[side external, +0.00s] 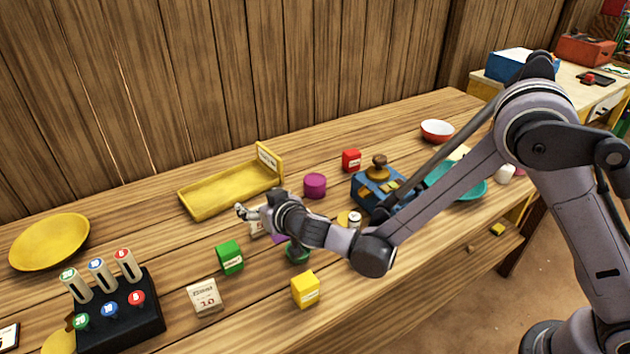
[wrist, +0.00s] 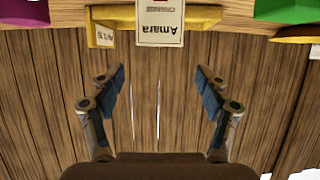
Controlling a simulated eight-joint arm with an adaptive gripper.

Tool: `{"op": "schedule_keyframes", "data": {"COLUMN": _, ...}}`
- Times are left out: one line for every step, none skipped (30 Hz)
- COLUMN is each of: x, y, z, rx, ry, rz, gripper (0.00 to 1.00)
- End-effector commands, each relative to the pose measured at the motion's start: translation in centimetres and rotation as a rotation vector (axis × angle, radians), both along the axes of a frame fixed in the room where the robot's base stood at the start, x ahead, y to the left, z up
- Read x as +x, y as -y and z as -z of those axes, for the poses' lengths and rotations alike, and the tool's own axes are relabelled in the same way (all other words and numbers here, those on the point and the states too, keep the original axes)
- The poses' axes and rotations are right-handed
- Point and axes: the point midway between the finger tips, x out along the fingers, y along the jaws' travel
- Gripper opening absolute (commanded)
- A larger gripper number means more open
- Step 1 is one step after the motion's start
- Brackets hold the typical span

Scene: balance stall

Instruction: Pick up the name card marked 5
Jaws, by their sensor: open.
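My gripper (wrist: 160,85) is open and empty, with bare wood between its blue-padded fingers in the wrist view. In the side view my gripper (side external: 246,211) hangs over the middle of the table. A white name card (wrist: 160,28) reading "Amara" upside down lies beyond the fingertips, cut off by the top edge, so its number is out of sight. A pale card (side external: 258,224) shows beside my gripper in the side view, mostly hidden by it; I cannot read its number. Another card (side external: 205,297), marked 10, is at the front left of the green block.
A yellow tray (side external: 205,207) lies behind my gripper. A green block (side external: 230,257), a yellow block (side external: 306,290) and a purple cylinder (side external: 314,185) are near.

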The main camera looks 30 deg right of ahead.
Motion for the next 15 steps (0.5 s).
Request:
{"op": "schedule_keyframes", "data": {"x": 0.0, "y": 0.0, "z": 0.3, "rx": 0.0, "ry": 0.0, "rz": 0.0, "gripper": 0.75}}
{"op": "schedule_keyframes", "data": {"x": 0.0, "y": 0.0, "z": 0.4, "rx": 0.0, "ry": 0.0, "rz": 0.0, "gripper": 0.75}}
{"op": "schedule_keyframes", "data": {"x": 0.0, "y": 0.0, "z": 0.6, "rx": 0.0, "ry": 0.0, "rz": 0.001, "gripper": 0.75}}
{"op": "schedule_keyframes", "data": {"x": 0.0, "y": 0.0, "z": 0.7, "rx": 0.0, "ry": -0.001, "rz": 0.001, "gripper": 0.75}}
{"op": "schedule_keyframes", "data": {"x": 0.0, "y": 0.0, "z": 0.9, "rx": 0.0, "ry": -0.001, "rz": 0.001, "gripper": 0.75}}
{"op": "schedule_keyframes", "data": {"x": 0.0, "y": 0.0, "z": 1.2, "rx": 0.0, "ry": -0.001, "rz": 0.001, "gripper": 0.75}}
{"op": "schedule_keyframes", "data": {"x": 0.0, "y": 0.1, "z": 1.5, "rx": 0.0, "ry": -0.001, "rz": 0.001, "gripper": 0.75}}
{"op": "schedule_keyframes", "data": {"x": 0.0, "y": 0.1, "z": 1.9, "rx": 0.0, "ry": -0.001, "rz": 0.001, "gripper": 0.75}}
{"op": "schedule_keyframes", "data": {"x": 0.0, "y": 0.0, "z": 2.4, "rx": 0.0, "ry": -0.001, "rz": 0.001, "gripper": 0.75}}
{"op": "schedule_keyframes", "data": {"x": 0.0, "y": 0.0, "z": 2.9, "rx": 0.0, "ry": -0.001, "rz": 0.001, "gripper": 0.75}}
{"op": "schedule_keyframes", "data": {"x": 0.0, "y": 0.0, "z": 3.3, "rx": 0.0, "ry": -0.001, "rz": 0.001, "gripper": 0.75}}
{"op": "schedule_keyframes", "data": {"x": 0.0, "y": 0.1, "z": 3.8, "rx": 0.0, "ry": -0.001, "rz": 0.001, "gripper": 0.75}}
{"op": "schedule_keyframes", "data": {"x": 0.4, "y": 0.1, "z": 4.0, "rx": -0.001, "ry": 0.0, "rz": 0.002, "gripper": 0.75}}
{"op": "schedule_keyframes", "data": {"x": 0.9, "y": 0.1, "z": 4.1, "rx": -0.001, "ry": -0.001, "rz": 0.002, "gripper": 0.75}}
{"op": "schedule_keyframes", "data": {"x": 1.4, "y": 0.0, "z": 4.3, "rx": -0.001, "ry": -0.001, "rz": 0.003, "gripper": 0.75}}
